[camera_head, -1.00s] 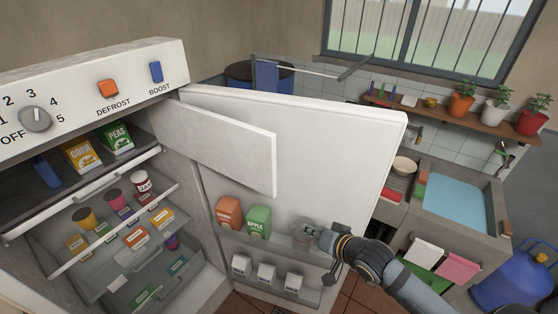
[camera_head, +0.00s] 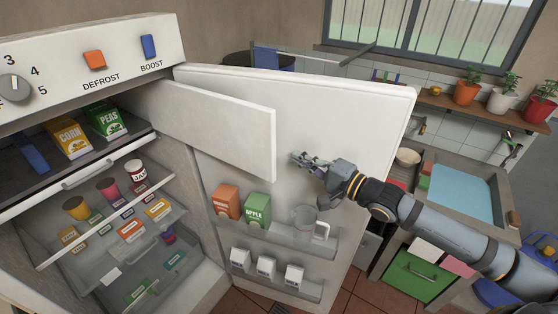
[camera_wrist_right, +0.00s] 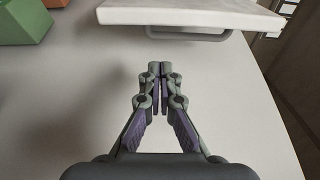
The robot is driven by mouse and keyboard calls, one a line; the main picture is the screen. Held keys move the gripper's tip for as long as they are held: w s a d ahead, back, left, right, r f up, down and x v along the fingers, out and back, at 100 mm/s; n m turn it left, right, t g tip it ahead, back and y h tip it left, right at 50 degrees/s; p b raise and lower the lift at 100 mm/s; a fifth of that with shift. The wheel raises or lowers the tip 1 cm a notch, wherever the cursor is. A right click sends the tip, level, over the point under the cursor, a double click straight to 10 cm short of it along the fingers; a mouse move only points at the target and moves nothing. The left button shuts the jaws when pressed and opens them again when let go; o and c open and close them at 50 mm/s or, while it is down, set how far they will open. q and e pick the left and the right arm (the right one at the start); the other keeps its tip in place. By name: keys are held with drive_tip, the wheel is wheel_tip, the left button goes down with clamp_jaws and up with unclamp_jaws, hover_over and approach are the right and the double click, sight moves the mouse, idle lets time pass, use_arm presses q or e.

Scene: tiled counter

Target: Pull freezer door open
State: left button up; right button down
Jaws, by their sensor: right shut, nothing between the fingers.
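The small white freezer door (camera_head: 222,130) stands swung out to the right of the freezer compartment, in front of the big fridge door's inner face. Corn and peas boxes show in the open compartment (camera_head: 60,165). My right gripper (camera_head: 294,157) is shut and empty, just right of the freezer door's free edge and apart from it. In the right wrist view the gripper (camera_wrist_right: 160,66) points at the freezer door (camera_wrist_right: 190,12), where a pale handle (camera_wrist_right: 180,36) shows along it. My left gripper is not in view.
The fridge door (camera_head: 350,115) is open behind my right gripper. Its shelves hold an orange carton (camera_head: 226,202), a green apple carton (camera_head: 257,208), a clear jug (camera_head: 305,222) and small white boxes. A sink (camera_head: 455,190) stands at the right.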

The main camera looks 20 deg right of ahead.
use_arm(q)
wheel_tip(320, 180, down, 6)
drive_tip(key=b, duration=0.4)
use_arm(e)
drive_tip(key=x, duration=0.7)
drive_tip(key=shift+w+a, duration=0.15)
drive_tip(key=shift+w, duration=0.05)
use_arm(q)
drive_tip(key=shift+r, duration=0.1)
